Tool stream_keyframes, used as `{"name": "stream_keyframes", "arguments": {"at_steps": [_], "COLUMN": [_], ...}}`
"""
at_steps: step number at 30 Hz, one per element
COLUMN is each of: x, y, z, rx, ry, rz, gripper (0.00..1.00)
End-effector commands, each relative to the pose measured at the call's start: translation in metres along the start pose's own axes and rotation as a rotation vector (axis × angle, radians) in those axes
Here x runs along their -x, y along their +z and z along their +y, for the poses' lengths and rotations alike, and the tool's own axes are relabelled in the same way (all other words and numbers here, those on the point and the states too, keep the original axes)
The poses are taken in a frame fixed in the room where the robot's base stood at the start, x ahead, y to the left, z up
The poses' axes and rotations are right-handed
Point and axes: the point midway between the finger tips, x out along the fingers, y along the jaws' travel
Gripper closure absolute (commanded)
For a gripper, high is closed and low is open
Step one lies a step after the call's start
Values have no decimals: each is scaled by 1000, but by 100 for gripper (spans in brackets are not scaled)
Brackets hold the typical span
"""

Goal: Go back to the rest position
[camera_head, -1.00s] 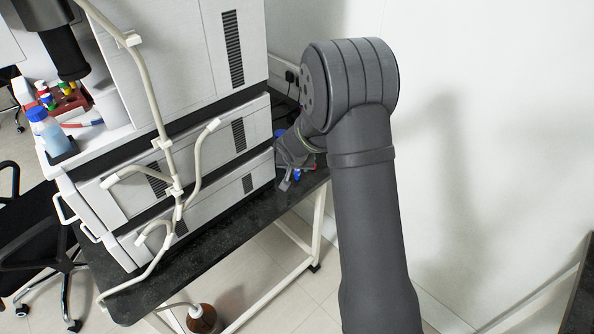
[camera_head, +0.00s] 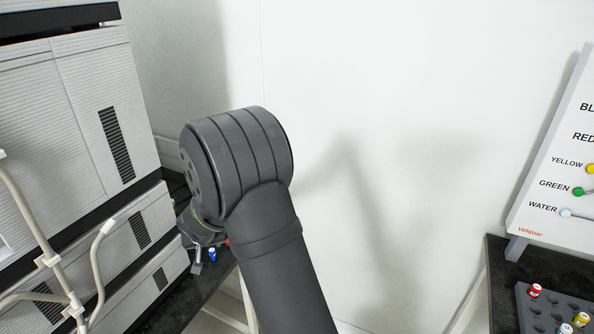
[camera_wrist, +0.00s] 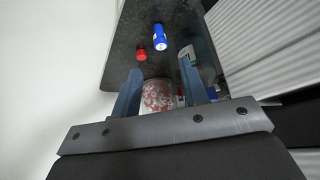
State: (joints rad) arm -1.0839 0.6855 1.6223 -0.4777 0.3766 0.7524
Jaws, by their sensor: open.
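My gripper (camera_wrist: 160,82) is open; its two blue-grey fingers stand apart over the dark bench top. In the head view my gripper (camera_head: 197,258) shows small and partly hidden behind my arm, at the edge of the bench. A red-and-white patterned round thing (camera_wrist: 158,95) shows between the fingers in the wrist view; I cannot tell how far below them it is. A blue-capped vial (camera_wrist: 160,36) and a red-capped vial (camera_wrist: 141,55) stand on the bench beyond the fingertips.
A stack of white instruments (camera_head: 75,110) with pale tubing (camera_head: 45,245) stands to the left. A white wall is behind my arm. At right, a labelled board (camera_head: 560,170) and a dark rack (camera_head: 545,315) with capped vials sit on another dark bench.

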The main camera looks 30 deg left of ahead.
Motion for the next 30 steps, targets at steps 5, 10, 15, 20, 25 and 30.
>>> {"name": "stream_keyframes", "arguments": {"at_steps": [5, 10, 15, 20, 25, 30], "x": [-24, -50, -77, -101, -110, -95], "y": [1, 1, 1, 1, -3, -11], "z": [0, 1, 0, 0, 0, 0], "rx": [0, -1, 0, 0, -1, 0], "ry": [1, 1, 0, 0, -2, -1], "rz": [-3, -4, -3, -3, 3, 1], "gripper": [60, 60, 60, 60, 60, 60]}}
